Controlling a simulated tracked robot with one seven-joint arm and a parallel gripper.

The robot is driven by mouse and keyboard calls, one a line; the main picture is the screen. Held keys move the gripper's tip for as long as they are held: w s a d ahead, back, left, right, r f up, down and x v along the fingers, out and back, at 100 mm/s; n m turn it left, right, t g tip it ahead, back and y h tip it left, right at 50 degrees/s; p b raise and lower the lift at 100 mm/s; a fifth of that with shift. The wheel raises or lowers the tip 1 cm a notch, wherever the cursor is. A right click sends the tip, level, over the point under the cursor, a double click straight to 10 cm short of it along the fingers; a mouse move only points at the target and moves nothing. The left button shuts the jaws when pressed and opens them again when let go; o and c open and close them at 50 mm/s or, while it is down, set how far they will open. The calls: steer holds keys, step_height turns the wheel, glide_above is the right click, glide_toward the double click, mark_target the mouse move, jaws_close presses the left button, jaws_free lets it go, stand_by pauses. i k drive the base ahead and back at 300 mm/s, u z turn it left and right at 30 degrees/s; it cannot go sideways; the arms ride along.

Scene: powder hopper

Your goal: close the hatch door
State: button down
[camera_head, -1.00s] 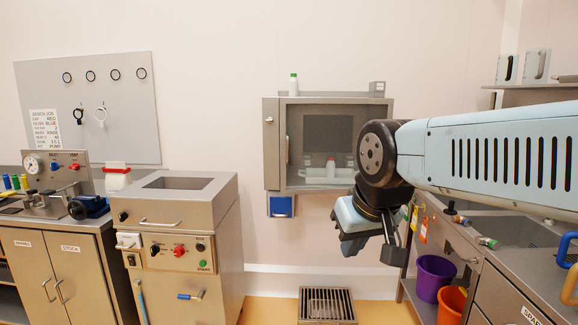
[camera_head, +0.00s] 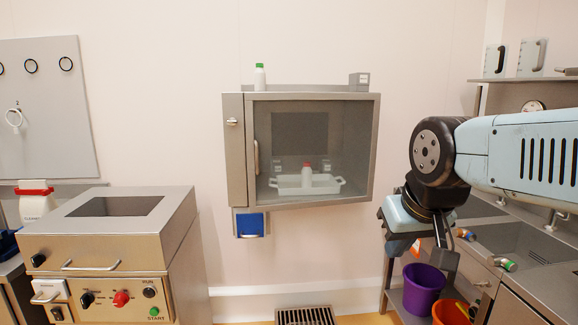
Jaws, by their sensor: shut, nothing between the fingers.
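The hatch (camera_head: 235,170) is a grey metal box on the wall near the middle of the view. Its door (camera_head: 312,132) has a clear pane and an upright handle (camera_head: 256,157) near its left edge. A small latch knob (camera_head: 232,122) sits on the narrow panel left of the door. I cannot tell whether the door is flush with its frame or slightly ajar. My gripper (camera_head: 402,246) hangs below the wrist, right of and lower than the hatch, apart from it. It is shut and empty; its fingertips are small and dark here.
A white tray (camera_head: 290,184) with a red-capped bottle (camera_head: 307,176) shows behind the pane. A green-capped bottle (camera_head: 260,77) stands on top of the hatch. A steel machine (camera_head: 105,260) stands at left; a bench with purple bucket (camera_head: 424,288) is at right. Floor grate (camera_head: 305,316) lies below.

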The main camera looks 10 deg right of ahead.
mark_target(252, 157)
steer(key=u, duration=0.05)
steer(key=i, duration=1)
steer(key=u, duration=0.5)
